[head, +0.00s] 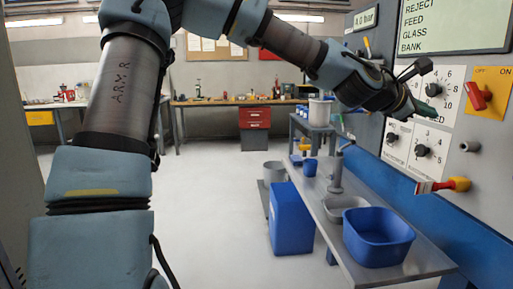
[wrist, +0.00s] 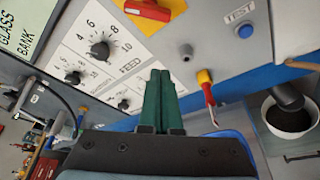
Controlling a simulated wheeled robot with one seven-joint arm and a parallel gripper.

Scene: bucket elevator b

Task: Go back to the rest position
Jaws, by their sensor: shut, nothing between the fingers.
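My arm reaches from the left across the top of the head view to the control panel at the right. My gripper (head: 424,108) is in front of the panel, close to the dial plates. In the wrist view my gripper (wrist: 160,76) shows two green fingers side by side, shut and with nothing between them. The feed knob (wrist: 100,50) is left of the fingertips there, apart from them. The red switch (wrist: 150,10) on its yellow plate is beyond the tips; it also shows in the head view (head: 478,97). Whether the fingers touch the panel is not clear.
The floor at centre left is clear.

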